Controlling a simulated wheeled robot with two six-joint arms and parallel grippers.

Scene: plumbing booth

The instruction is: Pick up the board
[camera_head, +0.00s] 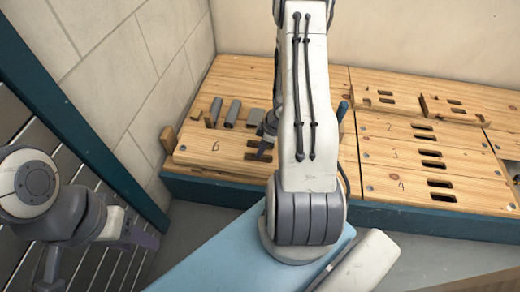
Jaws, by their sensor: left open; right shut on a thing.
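The board marked 6 (205,158) is a light wooden panel at the left end of the bench, with dark slots near its right side. It looks slightly raised at its front edge; I cannot tell if it is clear of the surface. My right gripper (262,146) reaches down to the board's right part and is shut on it at the slots. My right arm hides the board's right end and part of the bench. My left gripper (140,238) is open and empty at the lower left, away from the board.
Several grey blocks (232,113) stand behind the board. Other wooden panels marked 1 to 4 (385,155) lie to the right, with slots. A blue handle (342,111) stands beside my arm. A tiled wall (120,65) and a dark teal frame (85,135) bound the left side.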

